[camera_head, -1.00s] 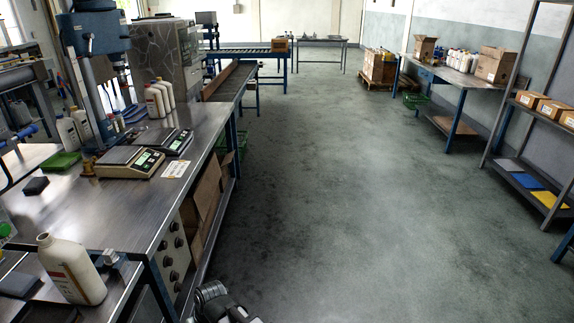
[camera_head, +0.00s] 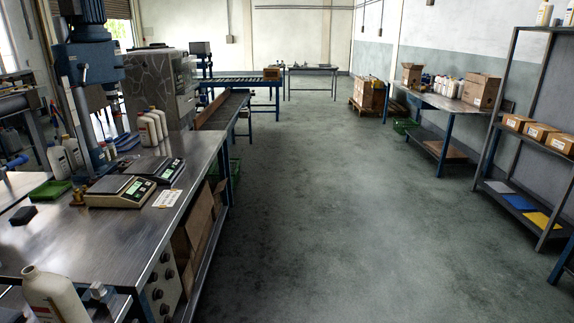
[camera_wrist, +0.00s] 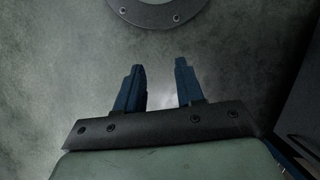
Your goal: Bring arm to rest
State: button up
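My gripper (camera_wrist: 160,72) shows in the wrist view with its two blue fingers apart and nothing between them. It hangs over bare grey floor (camera_wrist: 60,60), with a round dark-rimmed grey plate with bolts at the top of that view. My arm and gripper do not show in the head view now.
A metal workbench (camera_head: 110,240) on the left carries scales (camera_head: 120,191), a green tray (camera_head: 50,190) and white bottles (camera_head: 147,128). A shelf rack (camera_head: 500,110) stands right. The middle floor (camera_head: 300,200) is clear.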

jog(key=s+d+f+m+g, duration=0.1)
jog(key=s+d+f, duration=0.1)
jog(key=s+d, duration=0.2)
jog(key=s+d+f+m+g+y, duration=0.1)
jog(key=s+d+f+m, duration=0.1)
jog(key=s+d, duration=0.3)
jog(key=shift+s+f, duration=0.2)
jog(key=shift+f, duration=0.1)
jog(key=shift+d, duration=0.1)
dwell(0.4)
